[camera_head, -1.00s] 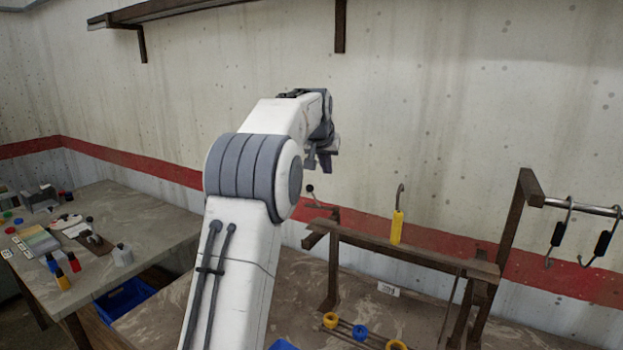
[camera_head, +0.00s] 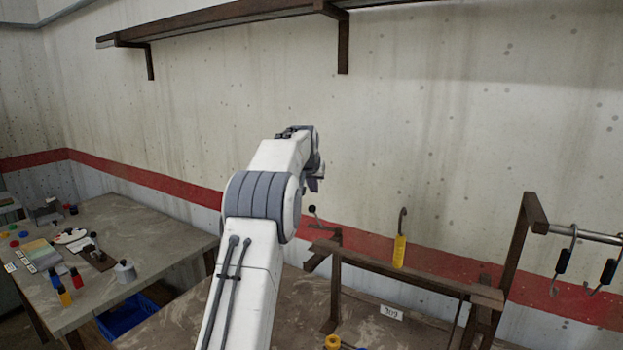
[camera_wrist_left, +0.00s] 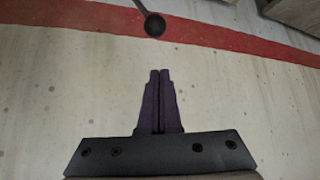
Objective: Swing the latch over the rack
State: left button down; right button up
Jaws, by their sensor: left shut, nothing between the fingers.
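The rack (camera_head: 365,256) is a dark wooden frame standing on the right-hand bench in the head view. The latch (camera_head: 325,218) is at the rack's left end, a dark lever with a round black knob raised above the rail. The knob also shows at the top of the left wrist view (camera_wrist_left: 154,25). My left gripper (camera_head: 316,184) is just above the knob in the head view. In the left wrist view its fingers (camera_wrist_left: 159,72) are together and empty, apart from the knob, with wall behind them. My right gripper is not in view.
A yellow-handled hook (camera_head: 400,250) hangs on the rack's rail. Black-handled hooks (camera_head: 562,262) hang from a metal bar at the right. A shelf (camera_head: 230,18) runs along the wall above. A side table (camera_head: 130,235) with paints stands at the left.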

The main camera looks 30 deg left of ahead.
pick_arm(q)
jog(key=f+p, duration=0.1)
jog(key=f, duration=0.1)
jog(key=s+f, duration=0.1)
jog(key=f, duration=0.1)
jog(key=shift+d+p, duration=0.15)
jog(key=shift+p, duration=0.2)
dwell(0.3)
